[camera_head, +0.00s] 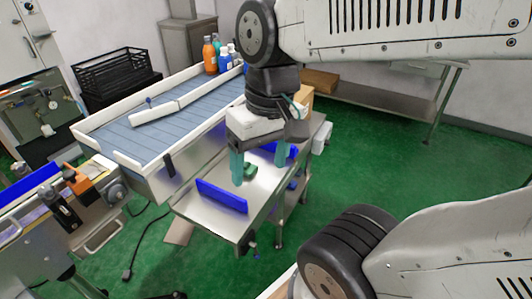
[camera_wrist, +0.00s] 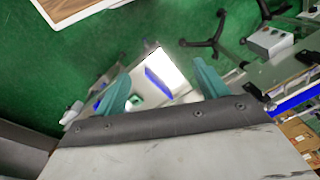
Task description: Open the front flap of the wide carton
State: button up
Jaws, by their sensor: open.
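My gripper (camera_head: 259,168) points down over the small steel table (camera_head: 222,221), its two teal fingers apart with nothing held between them. The open fingers also show in the wrist view (camera_wrist: 160,72), with the bright table beyond them. I cannot tell which box is the wide carton. A brown carton (camera_head: 304,101) shows partly behind my gripper. Brown boxes (camera_wrist: 298,133) also show at the right edge of the wrist view. No front flap can be made out.
Blue guide plates (camera_head: 222,196) and a small green block (camera_head: 250,173) are on the steel table. A white-railed conveyor (camera_head: 165,120) stands to its left, with bottles (camera_head: 210,55) at its far end. A machine (camera_head: 60,205) stands at left. Green floor (camera_head: 365,150) is clear at right.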

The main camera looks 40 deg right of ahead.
aim_at(305, 91)
jog(key=z, duration=0.95)
jog(key=k, duration=0.4)
jog(key=z, duration=1.4)
jog(key=i, duration=1.2)
jog(key=u, duration=0.9)
jog(key=i, duration=0.4)
jog(key=u, duration=0.4)
